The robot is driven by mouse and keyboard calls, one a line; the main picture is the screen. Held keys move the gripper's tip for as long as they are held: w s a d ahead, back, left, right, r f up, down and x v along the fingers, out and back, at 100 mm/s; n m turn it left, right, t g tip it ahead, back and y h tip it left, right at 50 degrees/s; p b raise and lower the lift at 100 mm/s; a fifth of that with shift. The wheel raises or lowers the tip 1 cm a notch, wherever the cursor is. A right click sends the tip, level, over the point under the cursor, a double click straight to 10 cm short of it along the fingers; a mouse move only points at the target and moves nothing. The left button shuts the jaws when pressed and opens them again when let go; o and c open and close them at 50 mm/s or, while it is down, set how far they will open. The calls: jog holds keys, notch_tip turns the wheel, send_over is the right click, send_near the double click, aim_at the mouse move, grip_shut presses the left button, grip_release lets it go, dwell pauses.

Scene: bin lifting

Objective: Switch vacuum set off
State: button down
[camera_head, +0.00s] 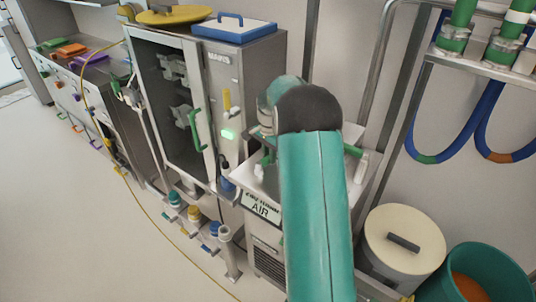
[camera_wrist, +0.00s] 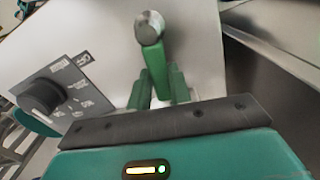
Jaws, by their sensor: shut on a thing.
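In the wrist view my gripper (camera_wrist: 161,82) has its two green fingers on either side of a green lever (camera_wrist: 153,58) with a round silver end. It is shut on this lever. A black rotary knob (camera_wrist: 40,96) sits on a grey label plate (camera_wrist: 68,90) to the left, apart from the fingers. In the head view my teal arm reaches over a metal unit with an AIR sign (camera_head: 261,209); it hides my gripper and most of the unit's top. I cannot tell from the lever whether the vacuum set is on or off.
A metal cabinet (camera_head: 222,75) with a glass door stands left of the unit. A cream lidded drum (camera_head: 405,225) and a teal bin (camera_head: 480,285) stand at the right. Blue hoses (camera_head: 470,130) hang on the right wall. A yellow hose crosses the open floor at left.

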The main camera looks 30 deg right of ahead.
jog(key=m, duration=0.1)
jog(key=s+m, duration=0.1)
jog(key=m, duration=0.1)
jog(key=shift+s, duration=0.25)
jog(key=m, duration=0.1)
jog(key=s+m, duration=0.1)
jog(key=m, duration=0.3)
jog(key=shift+s+a, duration=0.35)
jog(key=shift+s, duration=0.05)
jog(key=m, duration=0.1)
jog(key=s+a+m, duration=0.1)
jog(key=m, duration=0.1)
jog(key=shift+s+r+m, duration=0.1)
jog(key=shift+m, duration=0.2)
jog(key=shift+s+a+m, duration=0.25)
jog(key=shift+a+m, duration=0.15)
jog(key=shift+m, duration=0.7)
jog(key=shift+s+a+m, duration=0.2)
jog(key=shift+a+m, duration=0.15)
jog(key=shift+m, duration=0.75)
jog(key=c, duration=1.3)
grip_release()
jog(key=shift+a, duration=0.1)
jog(key=shift+s, duration=0.1)
